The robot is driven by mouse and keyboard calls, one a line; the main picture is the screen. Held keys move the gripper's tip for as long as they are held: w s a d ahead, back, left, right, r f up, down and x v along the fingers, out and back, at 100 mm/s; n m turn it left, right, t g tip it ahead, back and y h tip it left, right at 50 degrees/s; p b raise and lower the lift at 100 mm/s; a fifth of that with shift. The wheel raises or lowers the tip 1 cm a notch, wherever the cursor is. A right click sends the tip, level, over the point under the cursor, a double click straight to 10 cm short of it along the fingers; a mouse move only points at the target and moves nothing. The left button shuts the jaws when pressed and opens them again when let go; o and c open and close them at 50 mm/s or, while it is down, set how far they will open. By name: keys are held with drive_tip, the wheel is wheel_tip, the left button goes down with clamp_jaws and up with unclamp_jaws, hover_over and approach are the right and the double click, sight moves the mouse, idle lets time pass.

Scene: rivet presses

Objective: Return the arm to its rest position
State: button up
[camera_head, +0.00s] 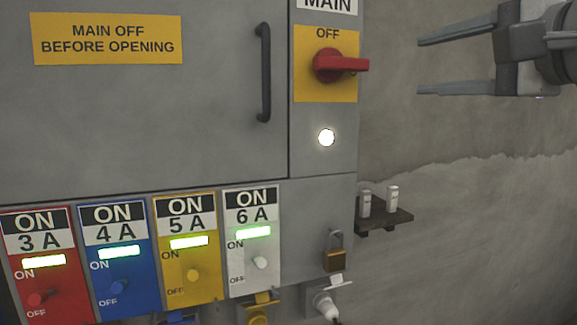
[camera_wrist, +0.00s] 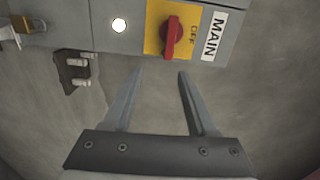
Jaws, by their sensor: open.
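My gripper (camera_head: 418,66) is at the upper right in the head view, in front of the bare wall and to the right of the cabinet. Its two fingers are apart with nothing between them, and they point left toward the cabinet. The wrist view also shows the open fingers (camera_wrist: 160,72), with the red main switch (camera_wrist: 172,38) beyond their tips. In the head view the red main switch (camera_head: 338,66) sits on a yellow plate under the word OFF, its handle pointing right. The gripper is apart from the switch.
A grey cabinet (camera_head: 150,120) with a black handle (camera_head: 263,72) fills the left. Below are red, blue, yellow and white breaker panels with lit green bars. A padlock (camera_head: 334,255) hangs nearby.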

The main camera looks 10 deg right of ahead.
drive_tip(key=s+a+f+n+g+h+p, duration=0.1)
drive_tip(key=a+f+n+g, duration=0.25)
drive_tip(key=f, duration=0.65)
drive_tip(key=a+f+n+g+h+p, duration=0.1)
drive_tip(key=a+f+n+g+p, duration=0.25)
drive_tip(key=f, duration=0.75)
drive_tip(key=s+f+n+g+h, duration=0.1)
drive_tip(key=s+f+n+g, duration=0.1)
drive_tip(key=f, duration=0.5)
drive_tip(key=s+f+n+g+h, duration=0.1)
drive_tip(key=s+f+n+g, duration=0.1)
drive_tip(key=s+f+n, duration=0.3)
drive_tip(key=shift+a+f+n+h, duration=0.25)
drive_tip(key=shift+f+n+h, duration=0.05)
drive_tip(key=shift+f, duration=0.6)
